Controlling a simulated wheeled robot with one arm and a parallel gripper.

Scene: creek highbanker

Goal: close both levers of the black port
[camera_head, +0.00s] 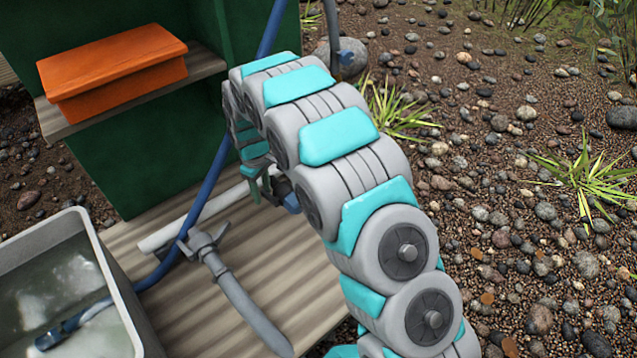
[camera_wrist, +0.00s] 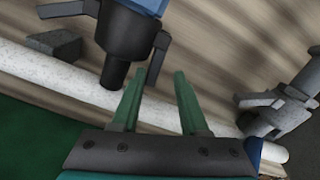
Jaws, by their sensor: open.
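The black port (camera_wrist: 124,45) is in the upper middle of the wrist view, with a blue part behind it. One dark lever (camera_wrist: 66,9) sticks out to the left from its top. The other lever (camera_wrist: 158,58) hangs beside the right of the body, slightly apart from it. My gripper (camera_wrist: 157,80) is open and empty. Its green fingers point toward the port, with the right lever's tip close to the gap between them; contact cannot be told. In the head view my gripper (camera_head: 262,187) is beside the blue fitting (camera_head: 291,203), and my arm hides most of the port.
A grey fitting with ears (camera_head: 205,245) and a grey hose lies on the wooden deck (camera_head: 262,262). A white pipe (camera_head: 165,235) runs along the deck past a blue hose (camera_head: 212,180). A grey tub of water (camera_head: 112,285) stands left. An orange box (camera_head: 112,70) sits on a shelf.

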